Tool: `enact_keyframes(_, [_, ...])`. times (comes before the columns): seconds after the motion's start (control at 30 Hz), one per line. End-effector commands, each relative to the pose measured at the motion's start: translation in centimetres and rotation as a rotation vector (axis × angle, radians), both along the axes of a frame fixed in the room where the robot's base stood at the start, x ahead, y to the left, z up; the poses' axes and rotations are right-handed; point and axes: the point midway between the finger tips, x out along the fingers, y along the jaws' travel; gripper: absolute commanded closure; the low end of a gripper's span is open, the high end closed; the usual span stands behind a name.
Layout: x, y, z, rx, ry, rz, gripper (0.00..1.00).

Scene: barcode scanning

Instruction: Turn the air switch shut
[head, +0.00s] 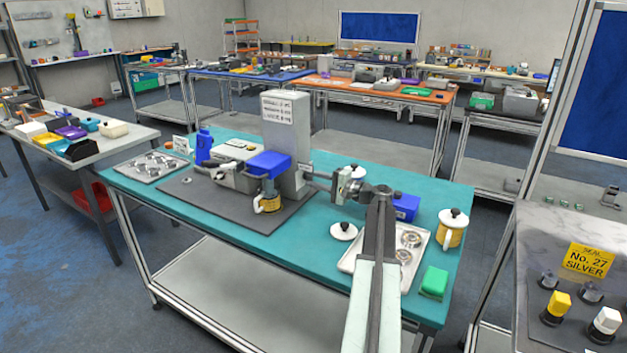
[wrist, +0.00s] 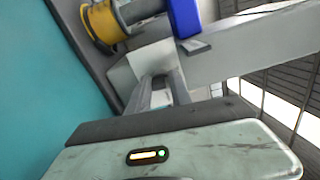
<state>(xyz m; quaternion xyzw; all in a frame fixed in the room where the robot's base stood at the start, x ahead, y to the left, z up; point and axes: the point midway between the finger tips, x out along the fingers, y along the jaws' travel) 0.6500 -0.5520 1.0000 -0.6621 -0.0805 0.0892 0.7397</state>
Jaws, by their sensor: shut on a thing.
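A grey machine column (head: 286,140) with a white label stands on the teal bench, and a blue press head (head: 268,163) juts from it. My gripper (head: 313,180) reaches in from the right to the lower right side of the column. In the wrist view my two grey fingers (wrist: 163,80) are close together against a pale grey part on the machine. They are shut on what appears to be the air switch, mostly hidden between the fingertips. The blue head (wrist: 185,18) also shows above the fingers.
A yellow cup (head: 268,203) sits below the press head on a dark mat (head: 222,211). A white lid (head: 343,232) lies near the arm.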

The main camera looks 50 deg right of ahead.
Motion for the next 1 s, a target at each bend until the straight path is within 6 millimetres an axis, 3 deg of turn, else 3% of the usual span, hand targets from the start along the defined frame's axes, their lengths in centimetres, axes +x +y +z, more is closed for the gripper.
enact_keyframes(0.3, [-0.12,0.14,-0.23,-0.106,-0.021,0.006,1.00])
enact_keyframes(0.83, [-0.13,0.12,-0.27,-0.126,-0.024,0.005,1.00])
enact_keyframes(0.87, [-0.13,0.11,-0.27,-0.126,-0.025,0.005,0.66])
enact_keyframes(0.9, [-0.13,0.10,-0.25,-0.125,-0.025,0.005,0.55])
enact_keyframes(1.0, [-0.10,0.07,-0.21,-0.124,-0.027,0.003,0.54])
